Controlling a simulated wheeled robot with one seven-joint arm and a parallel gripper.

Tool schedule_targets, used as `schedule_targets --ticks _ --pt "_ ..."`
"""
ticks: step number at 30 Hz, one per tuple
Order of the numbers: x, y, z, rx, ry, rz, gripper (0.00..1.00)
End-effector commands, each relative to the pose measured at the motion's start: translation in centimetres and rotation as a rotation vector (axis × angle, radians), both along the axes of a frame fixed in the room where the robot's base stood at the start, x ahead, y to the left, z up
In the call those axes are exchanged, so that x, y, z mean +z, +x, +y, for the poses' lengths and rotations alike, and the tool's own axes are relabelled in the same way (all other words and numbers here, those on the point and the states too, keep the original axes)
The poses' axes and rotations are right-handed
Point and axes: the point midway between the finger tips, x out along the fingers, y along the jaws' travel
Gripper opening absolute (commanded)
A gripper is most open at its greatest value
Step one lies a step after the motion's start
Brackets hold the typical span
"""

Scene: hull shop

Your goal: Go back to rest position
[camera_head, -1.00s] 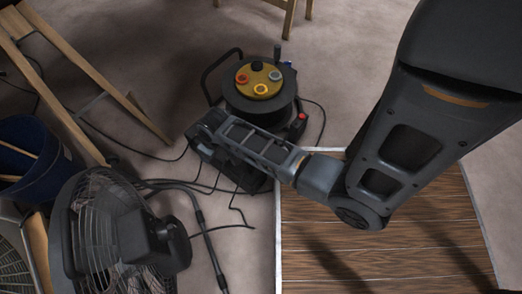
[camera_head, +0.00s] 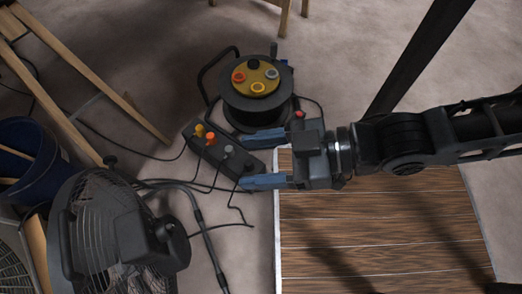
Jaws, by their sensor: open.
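My gripper (camera_head: 264,158) is in the middle of the head view, at the end of my arm, which comes in from the right. Its two blue-grey fingers point left and are spread apart, with nothing seen between them but the floor and the edge of a dark box. The fingertips show over the right end of a dark control box (camera_head: 208,150) with orange, yellow and grey knobs. I cannot tell whether they touch it. The gripper's body shows over the top left corner of a wooden plank panel (camera_head: 400,240).
A black cable reel (camera_head: 256,108) with a yellow top stands just behind the gripper. A black fan (camera_head: 110,235) and a blue bucket (camera_head: 30,165) are at the left, with wooden trestle legs (camera_head: 60,80) above. Cables lie across the floor. Open floor shows at the upper right.

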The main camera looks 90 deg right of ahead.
Motion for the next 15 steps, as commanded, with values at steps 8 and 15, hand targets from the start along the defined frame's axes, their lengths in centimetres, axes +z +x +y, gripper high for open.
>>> schedule_targets --ticks 8,15 --pt "1.5 -0.3 0.2 0.015 0.003 -0.027 0.64" --pt "2.1 -0.3 0.2 0.014 0.003 -0.026 0.64"
